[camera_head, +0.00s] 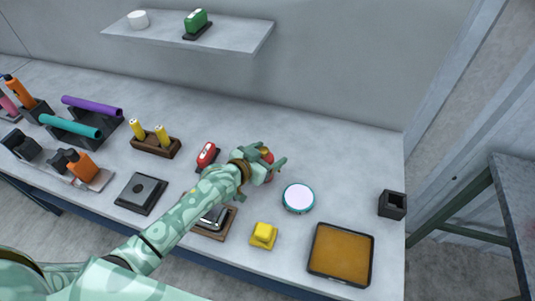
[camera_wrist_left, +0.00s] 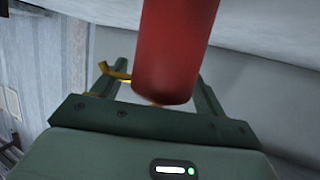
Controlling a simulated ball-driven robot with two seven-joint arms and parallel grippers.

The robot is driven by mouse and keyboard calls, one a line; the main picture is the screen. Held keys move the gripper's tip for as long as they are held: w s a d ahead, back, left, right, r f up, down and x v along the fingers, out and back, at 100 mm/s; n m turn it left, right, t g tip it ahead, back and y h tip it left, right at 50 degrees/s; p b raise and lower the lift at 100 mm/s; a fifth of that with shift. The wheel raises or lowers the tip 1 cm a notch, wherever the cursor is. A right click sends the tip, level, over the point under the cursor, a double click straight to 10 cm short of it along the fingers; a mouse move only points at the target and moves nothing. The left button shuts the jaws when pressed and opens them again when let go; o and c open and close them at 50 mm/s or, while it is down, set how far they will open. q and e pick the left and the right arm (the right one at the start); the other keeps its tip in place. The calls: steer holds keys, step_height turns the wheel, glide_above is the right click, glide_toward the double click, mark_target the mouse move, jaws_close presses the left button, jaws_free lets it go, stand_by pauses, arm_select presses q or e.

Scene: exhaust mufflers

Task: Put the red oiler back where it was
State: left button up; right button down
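The red oiler (camera_head: 268,157) is in my left gripper (camera_head: 264,165), above the bench right of centre in the head view, with a bit of yellow at its top. In the left wrist view its red cylindrical body (camera_wrist_left: 175,50) fills the space between the two fingers of my left gripper (camera_wrist_left: 162,92), which look closed on it. A bent yellow piece (camera_wrist_left: 115,72) shows beside the left finger; the oiler's upper end is cut off there. My right gripper is in neither view.
A round pale disc with a teal rim (camera_head: 298,198), a black open-topped square holder (camera_head: 392,204), an orange-brown tray (camera_head: 369,264) and a yellow block (camera_head: 263,235) are on the right. A red-and-white item (camera_head: 207,155) stands left of my gripper. A shelf (camera_head: 236,43) hangs behind.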

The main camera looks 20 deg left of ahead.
arm_select(q)
steer(key=shift+r, duration=0.1)
steer(key=shift+s+r, duration=0.15)
steer(key=shift+r, duration=0.05)
steer(key=p+v, duration=0.3)
steer(key=v, duration=0.8)
steer(key=shift+s, duration=0.35)
steer(key=shift+a, duration=0.1)
